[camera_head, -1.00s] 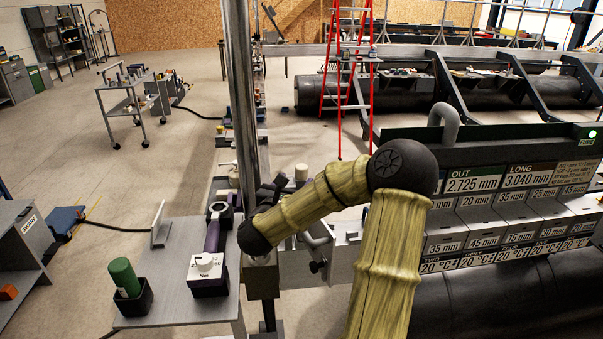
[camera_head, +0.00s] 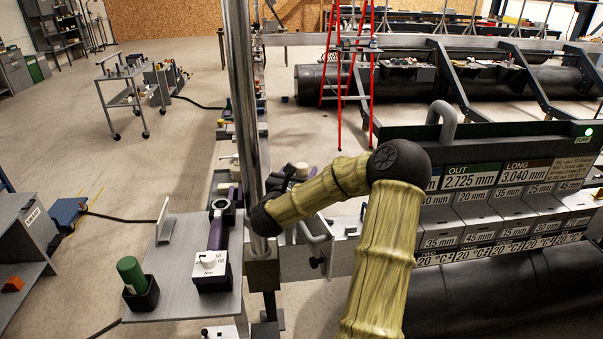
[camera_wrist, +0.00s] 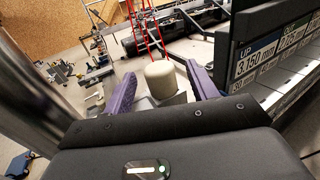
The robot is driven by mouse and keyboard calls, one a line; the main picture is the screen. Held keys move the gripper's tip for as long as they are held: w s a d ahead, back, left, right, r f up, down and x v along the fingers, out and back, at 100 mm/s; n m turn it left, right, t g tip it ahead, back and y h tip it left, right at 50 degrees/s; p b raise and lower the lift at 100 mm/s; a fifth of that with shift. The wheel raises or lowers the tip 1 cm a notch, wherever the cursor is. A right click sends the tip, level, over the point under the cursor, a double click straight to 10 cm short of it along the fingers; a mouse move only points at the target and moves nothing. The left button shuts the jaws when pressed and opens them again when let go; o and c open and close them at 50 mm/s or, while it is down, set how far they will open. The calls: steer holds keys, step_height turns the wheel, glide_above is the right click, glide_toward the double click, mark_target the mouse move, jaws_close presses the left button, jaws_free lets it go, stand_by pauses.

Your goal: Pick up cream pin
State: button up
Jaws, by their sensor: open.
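The cream pin (camera_wrist: 160,76) is a short, pale cylinder with a rounded top, in the middle of the wrist view. It stands upright on a light grey block. My gripper (camera_wrist: 160,70) is open, with one purple finger on each side of the pin. Gaps show between the fingers and the pin, so it is not gripped. In the head view a small cream top (camera_head: 301,168), which looks like this pin, shows just past my gripper (camera_head: 288,181). My arm and a metal post partly hide that area.
A vertical metal post (camera_head: 240,110) stands close left of my arm. A grey side table (camera_head: 185,270) holds a purple tool and a green-handled item (camera_head: 131,272). A labelled rack (camera_head: 500,195) stands close on the right. A red ladder (camera_head: 350,80) is farther back.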

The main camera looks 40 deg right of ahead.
steer(key=shift+c, duration=0.2)
steer(key=c, duration=1.1)
steer(key=shift+r, duration=0.15)
steer(key=shift+d+r, duration=0.1)
steer(key=shift+r, duration=0.15)
step_height(320, 180, up, 9)
steer(key=b, duration=0.3)
steer(key=shift+r, duration=0.15)
